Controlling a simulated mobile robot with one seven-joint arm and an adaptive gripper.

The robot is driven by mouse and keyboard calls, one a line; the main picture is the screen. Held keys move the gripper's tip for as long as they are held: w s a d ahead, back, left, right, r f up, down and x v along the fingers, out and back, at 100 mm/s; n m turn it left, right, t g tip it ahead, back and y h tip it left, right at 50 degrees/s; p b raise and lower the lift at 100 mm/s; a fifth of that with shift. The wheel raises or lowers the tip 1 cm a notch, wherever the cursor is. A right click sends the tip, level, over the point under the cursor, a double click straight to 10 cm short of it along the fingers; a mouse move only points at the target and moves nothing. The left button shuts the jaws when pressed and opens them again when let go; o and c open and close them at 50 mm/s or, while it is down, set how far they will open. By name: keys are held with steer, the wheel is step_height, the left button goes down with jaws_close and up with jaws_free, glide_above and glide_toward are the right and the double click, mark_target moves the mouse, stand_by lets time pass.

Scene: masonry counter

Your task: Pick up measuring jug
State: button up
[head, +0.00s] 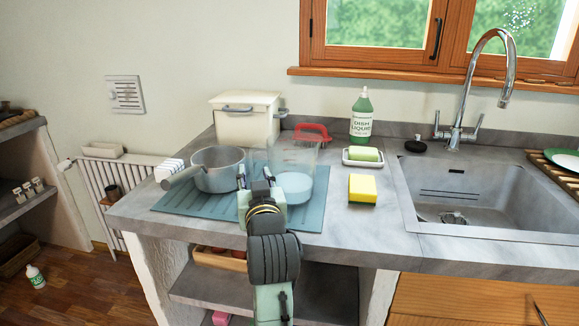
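The measuring jug (293,163) is clear, with a pale lower part. It stands upright on the blue mat (178,202) on the counter. A red part (312,132) shows behind its rim; I cannot tell for sure whether it is the jug's handle. My gripper (255,174) is in front of and just left of the jug, low over the mat. Its two fingers look apart with nothing between them. My gripper overlaps the jug's lower left edge in the picture, so I cannot tell whether they touch.
A grey saucepan (220,172) stands close left of my gripper. A cream bin (246,120) is behind. To the right are a yellow sponge (362,189), a soap dish (362,160), a green dish-liquid bottle (361,118) and the sink (465,190).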

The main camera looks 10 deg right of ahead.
mark_target(252, 169)
steer(key=w, duration=0.1)
steer(key=w+p, duration=0.1)
steer(key=w, duration=0.1)
steer(key=shift+w+a+r, duration=0.15)
steer(key=shift+w+a, duration=0.2)
steer(key=shift+w, duration=0.55)
steer(key=shift+c, duration=0.5)
jaws_close()
